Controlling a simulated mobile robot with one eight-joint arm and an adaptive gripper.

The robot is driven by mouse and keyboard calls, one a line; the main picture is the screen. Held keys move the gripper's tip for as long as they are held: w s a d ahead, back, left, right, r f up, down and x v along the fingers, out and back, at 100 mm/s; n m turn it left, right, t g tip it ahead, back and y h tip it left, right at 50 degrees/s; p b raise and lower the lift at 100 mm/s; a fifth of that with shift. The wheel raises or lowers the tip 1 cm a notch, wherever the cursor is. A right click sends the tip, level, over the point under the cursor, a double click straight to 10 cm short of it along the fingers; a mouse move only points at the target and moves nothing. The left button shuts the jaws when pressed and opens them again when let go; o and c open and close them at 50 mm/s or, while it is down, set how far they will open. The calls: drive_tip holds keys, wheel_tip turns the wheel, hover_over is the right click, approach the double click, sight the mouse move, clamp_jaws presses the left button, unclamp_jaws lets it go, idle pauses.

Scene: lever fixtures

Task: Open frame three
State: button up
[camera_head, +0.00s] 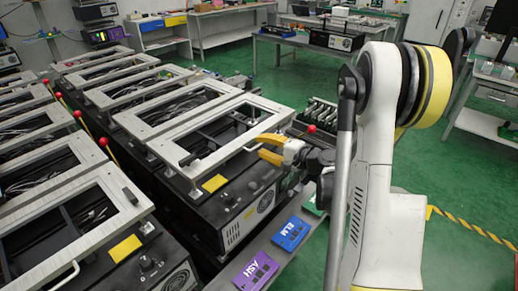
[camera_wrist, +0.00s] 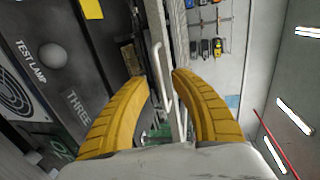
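The fixture labelled THREE (camera_wrist: 78,107) fills the left of the wrist view, with a TEST LAMP dome (camera_wrist: 53,55) on its front panel. In the head view its pale rectangular frame (camera_head: 187,150) lies roughly level over the black box. My gripper (camera_head: 261,148) is at the frame's near right edge, its yellow fingers apart. In the wrist view a thin pale bar handle (camera_wrist: 159,60) runs between the open fingers of my gripper (camera_wrist: 154,64). The fingers do not visibly press on the handle; exact contact is hard to tell.
Several similar framed fixtures (camera_head: 75,215) stand to the left and behind. A red-knobbed lever (camera_head: 311,130) stands just right of my gripper. A blue ELM card (camera_head: 291,234) and a purple ASH card (camera_head: 256,271) lie in front.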

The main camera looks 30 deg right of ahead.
drive_tip(key=shift+w+a+f, duration=0.1)
drive_tip(key=shift+w+a, duration=0.1)
drive_tip(key=shift+w, duration=0.4)
